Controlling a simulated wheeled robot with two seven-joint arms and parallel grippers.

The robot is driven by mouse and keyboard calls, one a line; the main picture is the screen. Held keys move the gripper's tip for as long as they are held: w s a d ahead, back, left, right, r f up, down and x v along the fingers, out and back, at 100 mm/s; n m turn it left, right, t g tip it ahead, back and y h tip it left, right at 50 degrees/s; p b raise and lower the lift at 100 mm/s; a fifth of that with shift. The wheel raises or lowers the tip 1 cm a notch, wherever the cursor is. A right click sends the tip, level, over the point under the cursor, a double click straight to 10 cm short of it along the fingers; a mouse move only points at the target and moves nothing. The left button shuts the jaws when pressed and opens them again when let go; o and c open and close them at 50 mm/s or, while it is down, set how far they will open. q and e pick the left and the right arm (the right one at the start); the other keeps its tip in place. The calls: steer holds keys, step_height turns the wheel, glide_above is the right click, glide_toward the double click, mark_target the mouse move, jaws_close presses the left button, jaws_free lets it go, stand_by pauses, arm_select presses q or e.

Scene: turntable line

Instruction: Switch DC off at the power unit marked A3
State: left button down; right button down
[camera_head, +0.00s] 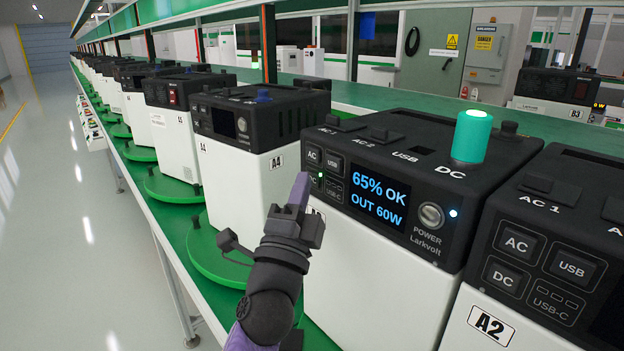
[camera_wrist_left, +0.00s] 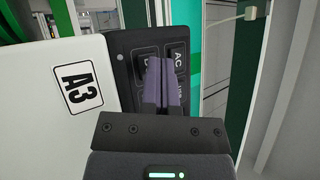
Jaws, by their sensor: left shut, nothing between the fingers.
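The power unit marked A3 (camera_head: 372,268) stands in the middle of the head view, white below and black on top. Its A3 label (camera_wrist_left: 78,85) shows in the left wrist view. Its lit display (camera_head: 378,199) reads 65% OK, OUT 60W. The DC button (camera_wrist_left: 147,62) is partly covered by my fingers; in the head view it is mostly hidden, with a green light (camera_head: 321,174) beside it. My left gripper (camera_head: 301,188) is shut and empty, its tips at the DC button; I cannot tell whether they touch it. My right gripper is not in view.
A teal plug (camera_head: 472,136) stands on A3's top by the DC marking. Unit A2 (camera_head: 516,325) is close at the right, unit A4 (camera_head: 240,175) at the left. More units line the green table (camera_head: 165,218). The aisle floor (camera_head: 75,215) at the left is clear.

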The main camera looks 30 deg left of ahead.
arm_select(q)
steer(key=shift+w, duration=0.1)
stand_by(0.4)
steer(key=shift+s+a, duration=0.2)
steer(key=shift+s, duration=0.5)
steer(key=s, duration=0.1)
steer(key=s+a+p, duration=0.1)
steer(key=s, duration=0.1)
steer(key=s+a, duration=0.1)
steer(key=shift+s+p, duration=0.3)
